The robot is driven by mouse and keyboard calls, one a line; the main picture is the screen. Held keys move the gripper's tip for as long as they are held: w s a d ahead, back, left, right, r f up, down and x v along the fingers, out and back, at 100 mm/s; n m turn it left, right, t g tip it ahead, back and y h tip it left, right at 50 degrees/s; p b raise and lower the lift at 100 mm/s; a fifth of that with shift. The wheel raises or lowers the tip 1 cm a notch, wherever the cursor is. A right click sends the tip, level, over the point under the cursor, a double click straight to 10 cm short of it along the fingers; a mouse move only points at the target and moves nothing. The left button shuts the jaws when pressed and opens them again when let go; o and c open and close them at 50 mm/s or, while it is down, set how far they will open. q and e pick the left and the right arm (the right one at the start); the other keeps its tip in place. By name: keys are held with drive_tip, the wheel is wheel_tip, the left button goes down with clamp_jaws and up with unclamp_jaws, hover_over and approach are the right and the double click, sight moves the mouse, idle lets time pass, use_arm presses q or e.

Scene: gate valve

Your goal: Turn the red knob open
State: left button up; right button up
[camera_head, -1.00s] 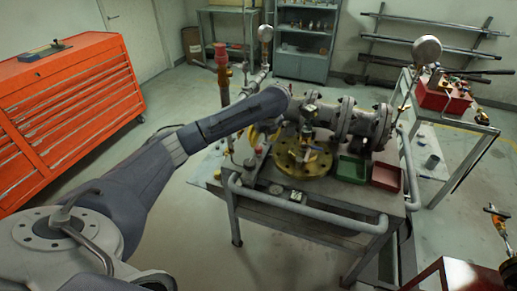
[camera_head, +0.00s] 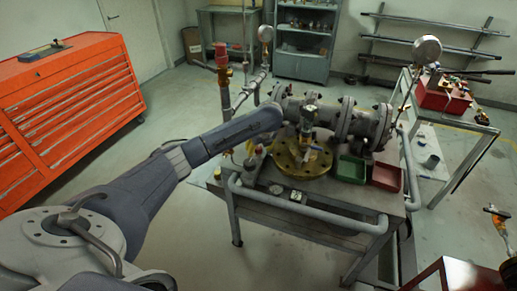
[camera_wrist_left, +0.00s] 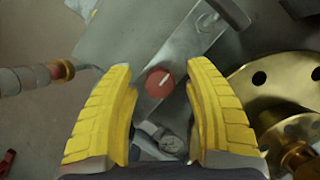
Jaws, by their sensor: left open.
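The red knob (camera_wrist_left: 160,83) is a small round red disc with a pale line across it. In the left wrist view it sits on a grey metal bar (camera_wrist_left: 180,62), between the fingers. My left gripper (camera_wrist_left: 163,95) has thick ribbed yellow fingers. They stand apart, one on each side of the knob, with a visible gap to it. How far above the knob they are is hard to tell. In the head view my left arm reaches over the table's left side. The gripper there is mostly hidden, and I cannot make out the knob clearly. My right gripper is not seen.
A brass flange (camera_wrist_left: 265,85) lies close right of the right finger. A red-ended pipe (camera_wrist_left: 30,77) is on the left. In the head view, the flanged grey pipe (camera_head: 345,122) lies behind the brass flange, and green (camera_head: 351,169) and red (camera_head: 386,177) bins stand to the right.

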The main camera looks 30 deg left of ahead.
use_arm(q)
clamp_jaws()
drive_tip(key=shift+n, duration=0.4)
idle(0.4)
drive_tip(key=n+g, duration=0.1)
drive_tip(key=n, duration=0.2)
drive_tip(key=shift+r+y, duration=0.1)
drive_tip(key=shift+y, duration=0.2)
drive_tip(key=n+g, duration=0.2)
drive_tip(key=n, duration=0.2)
drive_tip(key=shift+a+n, duration=0.1)
drive_tip(key=shift+n, duration=0.2)
drive_tip(key=n+g, duration=0.2)
drive_tip(key=n, duration=0.2)
drive_tip(key=shift+n, duration=0.3)
drive_tip(key=n, duration=0.2)
drive_tip(key=n+g+h, duration=0.1)
drive_tip(key=n, duration=0.1)
drive_tip(key=shift+n+h, duration=0.3)
drive_tip(key=shift+n, duration=0.1)
drive_tip(key=shift+s+a+f, duration=0.1)
drive_tip(key=shift+f, duration=0.1)
